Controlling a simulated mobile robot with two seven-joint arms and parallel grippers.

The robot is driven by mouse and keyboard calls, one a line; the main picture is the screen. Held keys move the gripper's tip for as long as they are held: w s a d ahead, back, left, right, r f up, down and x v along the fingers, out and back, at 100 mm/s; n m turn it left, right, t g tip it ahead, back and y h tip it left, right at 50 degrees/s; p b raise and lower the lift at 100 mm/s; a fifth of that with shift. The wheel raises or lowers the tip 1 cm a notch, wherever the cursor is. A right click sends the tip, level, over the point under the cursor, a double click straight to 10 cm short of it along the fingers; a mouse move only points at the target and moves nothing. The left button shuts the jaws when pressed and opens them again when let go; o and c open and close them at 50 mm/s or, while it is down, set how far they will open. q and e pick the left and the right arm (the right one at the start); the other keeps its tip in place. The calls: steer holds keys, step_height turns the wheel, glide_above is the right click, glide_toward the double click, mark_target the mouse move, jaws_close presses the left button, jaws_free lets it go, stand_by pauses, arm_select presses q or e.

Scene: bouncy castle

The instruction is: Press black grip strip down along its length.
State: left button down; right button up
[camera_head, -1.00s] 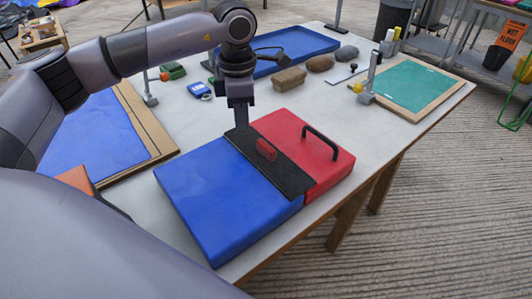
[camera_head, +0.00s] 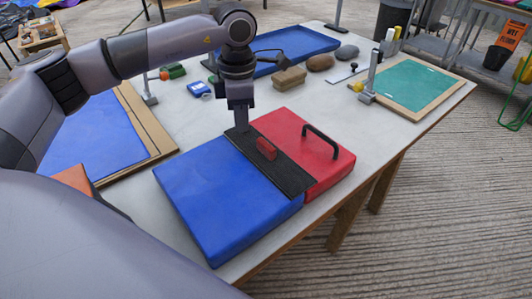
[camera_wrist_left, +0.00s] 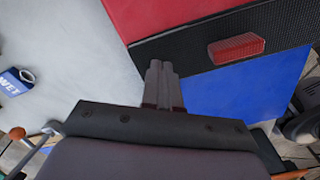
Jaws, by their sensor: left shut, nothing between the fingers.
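The black grip strip (camera_head: 285,173) lies across the seam between a blue pad (camera_head: 215,190) and a red pad (camera_head: 325,165) on the table. A small red block (camera_head: 266,148) sits on the strip. My left gripper (camera_head: 241,128) points down at the strip's far end, fingers shut and empty. In the left wrist view the shut fingertips (camera_wrist_left: 158,66) appear beside the end of the strip (camera_wrist_left: 185,50); I cannot tell whether they touch it. The red block (camera_wrist_left: 236,47) also shows there. My right gripper is not in view.
A black handle (camera_head: 321,141) stands up from the red pad. A green framed screen (camera_head: 405,84) is at right. A blue sheet (camera_head: 95,130) lies at left.

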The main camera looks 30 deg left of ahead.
arm_select(q)
steer(key=shift+f+b, duration=0.3)
steer(key=shift+f, duration=0.25)
steer(key=shift+r, duration=0.1)
steer(key=shift+r+p, duration=2.35)
steer(key=shift+r, duration=0.6)
